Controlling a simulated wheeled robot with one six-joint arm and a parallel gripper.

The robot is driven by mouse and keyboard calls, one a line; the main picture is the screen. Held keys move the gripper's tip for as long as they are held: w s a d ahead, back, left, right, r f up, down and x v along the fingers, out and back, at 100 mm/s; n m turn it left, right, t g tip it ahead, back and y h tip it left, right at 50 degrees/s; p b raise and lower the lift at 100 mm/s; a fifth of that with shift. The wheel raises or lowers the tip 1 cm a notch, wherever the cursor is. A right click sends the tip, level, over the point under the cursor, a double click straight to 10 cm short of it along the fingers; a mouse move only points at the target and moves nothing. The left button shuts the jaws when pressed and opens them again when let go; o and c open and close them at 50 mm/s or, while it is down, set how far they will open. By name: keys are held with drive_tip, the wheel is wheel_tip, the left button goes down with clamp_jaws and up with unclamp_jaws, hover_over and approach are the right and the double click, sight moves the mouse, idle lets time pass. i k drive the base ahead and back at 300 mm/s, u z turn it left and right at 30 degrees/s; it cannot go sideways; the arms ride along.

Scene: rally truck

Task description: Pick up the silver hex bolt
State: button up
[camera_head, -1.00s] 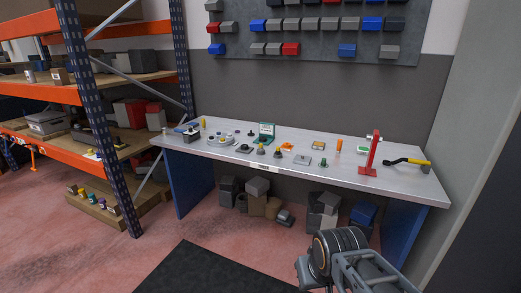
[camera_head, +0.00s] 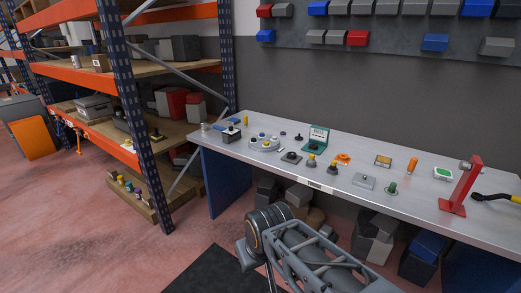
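I cannot make out the silver hex bolt for certain. Several small parts stand on the grey workbench (camera_head: 225,160), too small to tell apart. A small pale silvery piece (camera_head: 206,127) stands at the bench's left end, and a flat grey block with a small knob (camera_head: 364,181) lies near the front edge; I cannot tell whether either one is or holds the bolt. My arm shows at the bottom middle, in front of and below the bench edge. My gripper's fingers do not show.
A red stand (camera_head: 460,190) and a yellow-and-black handled tool (camera_head: 495,198) are at the bench's right. A green case (camera_head: 318,138) stands open at the back. A blue-and-orange rack (camera_head: 138,130) rises at the left. Bins (camera_head: 435,42) hang on the wall. Boxes lie under the bench.

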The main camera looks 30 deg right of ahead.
sight(312, 160)
drive_tip(key=u, duration=0.05)
drive_tip(key=i, duration=1.85)
drive_tip(key=z, duration=0.7)
drive_tip(key=i, duration=0.45)
drive_tip(key=z, duration=0.15)
